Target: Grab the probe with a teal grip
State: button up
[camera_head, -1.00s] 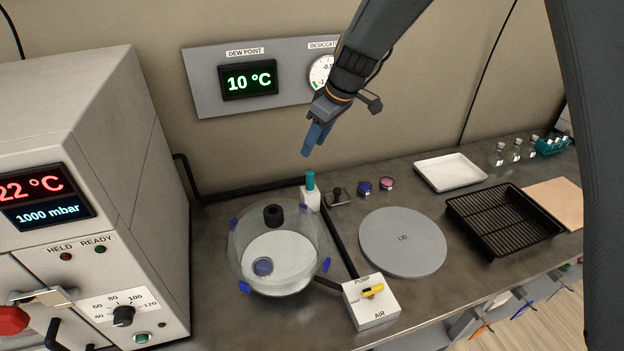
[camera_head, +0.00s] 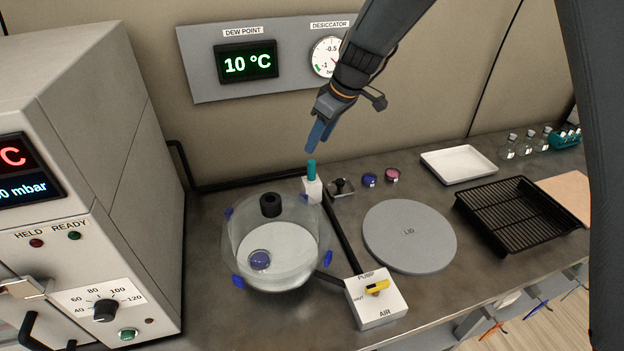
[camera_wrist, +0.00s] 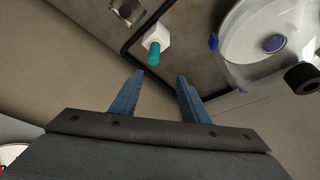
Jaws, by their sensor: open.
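The probe with the teal grip (camera_head: 311,170) stands upright in a small white holder (camera_head: 312,190) at the back of the bench, behind the glass desiccator. The teal grip (camera_wrist: 154,55) also shows in the wrist view, sticking out of the white holder (camera_wrist: 156,36). My gripper (camera_head: 318,142) is open and empty, with blue fingers pointing down just above the teal grip in the head view. In the wrist view my gripper (camera_wrist: 160,74) has its fingers apart, with the grip just beyond the gap between the tips. Any part of the probe inside the holder is hidden.
The glass desiccator (camera_head: 232,245) with a black knob stands in front of the holder. A black pipe (camera_head: 340,232) runs past it to the pump valve box (camera_head: 378,305). A grey lid (camera_head: 409,236), a black rack (camera_head: 515,214) and a white tray (camera_head: 458,165) lie to the right.

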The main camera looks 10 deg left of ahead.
aim_at(314, 162)
jog(key=f+b, duration=0.1)
jog(key=w+f+b, duration=0.1)
jog(key=f, duration=0.1)
jog(key=f+b, duration=0.2)
jog(key=shift+w+f, duration=0.1)
jog(key=shift+w, duration=0.15)
jog(key=shift+p+x, duration=1.65)
jog(key=shift+x, duration=2.2)
jog(key=shift+w, duration=0.15)
grip_shut()
